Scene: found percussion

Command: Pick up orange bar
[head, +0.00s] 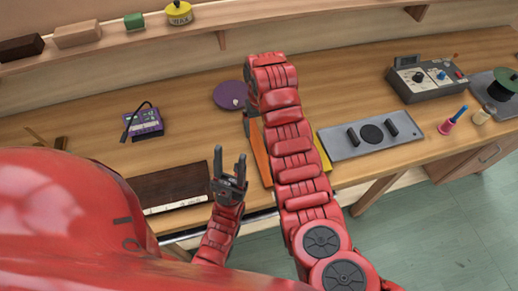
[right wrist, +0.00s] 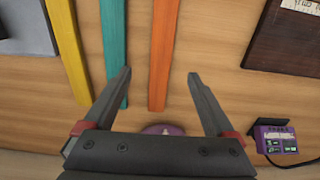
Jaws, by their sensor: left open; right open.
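The orange bar (head: 261,152) lies on the wooden bench, partly hidden by my right arm in the head view. In the right wrist view the orange bar (right wrist: 163,50) runs lengthwise, with its near end between my right gripper's fingertips as seen. My right gripper (right wrist: 158,78) is open and empty, pointing down at the bench; its height above the bar is hard to tell. The arm mostly hides it in the head view. My left gripper (head: 230,160) is open and empty, pointing up near the bench's front edge, left of the bar.
A teal bar (right wrist: 113,45) and a yellow bar (right wrist: 68,50) lie beside the orange one. A purple disc (head: 229,95) lies behind. A dark brown board (head: 170,186), a purple device (head: 143,124) and a grey plate (head: 345,147) are nearby.

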